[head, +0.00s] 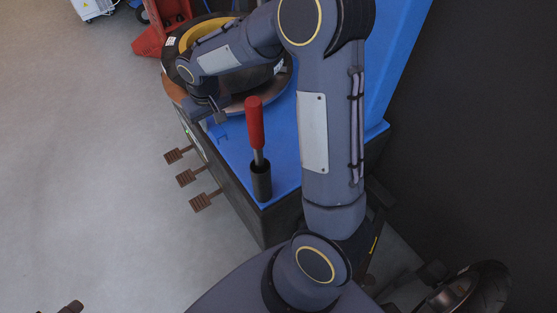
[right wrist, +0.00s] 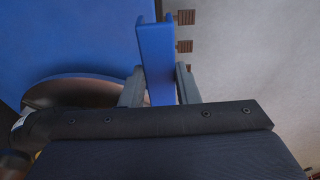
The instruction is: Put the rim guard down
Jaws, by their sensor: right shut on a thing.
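The rim guard (right wrist: 156,60) is a blue, channel-shaped piece in the right wrist view. My right gripper (right wrist: 158,85) is shut on it, with one grey finger on each side. In the head view my right gripper (head: 212,112) is by the left edge of the blue machine top (head: 232,152), near the tyre. I cannot make out the rim guard clearly there. A thin dark outline (head: 223,138) shows on the blue top just below the gripper. My left gripper is not in view.
A tyre (head: 268,77) lies on a round turntable (head: 284,82) at the back of the machine. A red-handled lever (head: 255,122) stands upright in a black cup (head: 261,181) at the front corner. Brown pedals (head: 187,177) stick out to the left over open grey floor.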

